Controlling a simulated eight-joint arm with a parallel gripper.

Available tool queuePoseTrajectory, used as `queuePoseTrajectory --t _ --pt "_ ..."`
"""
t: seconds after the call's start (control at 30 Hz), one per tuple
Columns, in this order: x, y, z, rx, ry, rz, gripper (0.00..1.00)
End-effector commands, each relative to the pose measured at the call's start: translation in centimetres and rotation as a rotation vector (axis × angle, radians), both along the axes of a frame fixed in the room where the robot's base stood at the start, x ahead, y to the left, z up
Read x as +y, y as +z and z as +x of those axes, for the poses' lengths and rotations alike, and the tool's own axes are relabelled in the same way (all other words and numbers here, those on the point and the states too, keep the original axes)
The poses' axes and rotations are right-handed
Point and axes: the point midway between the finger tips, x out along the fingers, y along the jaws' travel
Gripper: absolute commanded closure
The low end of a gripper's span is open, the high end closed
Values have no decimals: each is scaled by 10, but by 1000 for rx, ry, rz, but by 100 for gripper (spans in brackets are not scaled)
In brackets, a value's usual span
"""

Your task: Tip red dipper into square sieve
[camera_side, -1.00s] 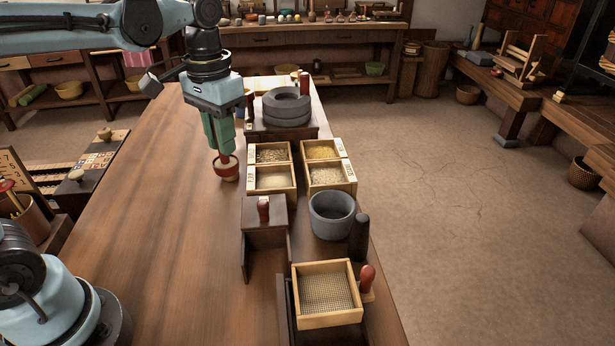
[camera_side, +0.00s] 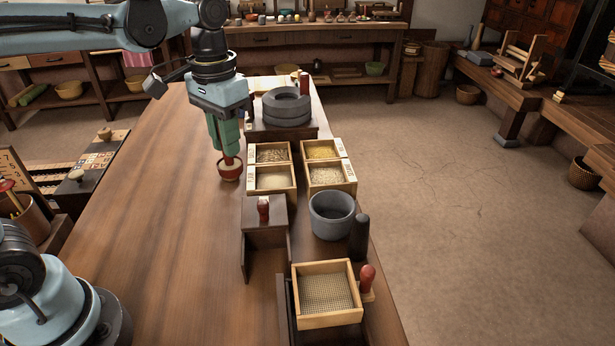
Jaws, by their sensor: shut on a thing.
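My gripper (camera_side: 228,153) points down over the left part of the table, with its green fingers shut on the red dipper (camera_side: 229,170). The dipper is a small cup with a red upper part and a pale band. It looks upright and close to the table top; I cannot tell whether it touches the wood. Its contents do not show. The square sieve (camera_side: 327,317) is a pale wooden frame with a mesh bottom, at the front right of the table, apart from the gripper. The mesh looks bare.
Wooden boxes of grain (camera_side: 296,190) stand just right of my gripper. A dark wooden stand (camera_side: 262,236) with a red-topped piece, a grey stone bowl (camera_side: 331,228), a dark pestle (camera_side: 359,240) and a red knob (camera_side: 367,277) lie towards the sieve. The table's left (camera_side: 160,230) is clear.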

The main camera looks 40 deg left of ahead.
Motion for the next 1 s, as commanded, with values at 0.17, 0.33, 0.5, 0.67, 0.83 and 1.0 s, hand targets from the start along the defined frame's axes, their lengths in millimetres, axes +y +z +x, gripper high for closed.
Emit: queuePoseTrajectory --t 0.17,0.33,0.5,0.67,0.83,1.0 --pt "-49 -5 9 0 -195 -1 100" --pt "-118 -13 9 0 -466 -1 100" --pt "-187 -22 -4 0 -730 0 100" --pt "-232 -29 -21 0 -906 0 100" --pt "-253 -32 -31 0 -992 0 100" --pt "-256 -34 -36 -22 -1013 -7 100"
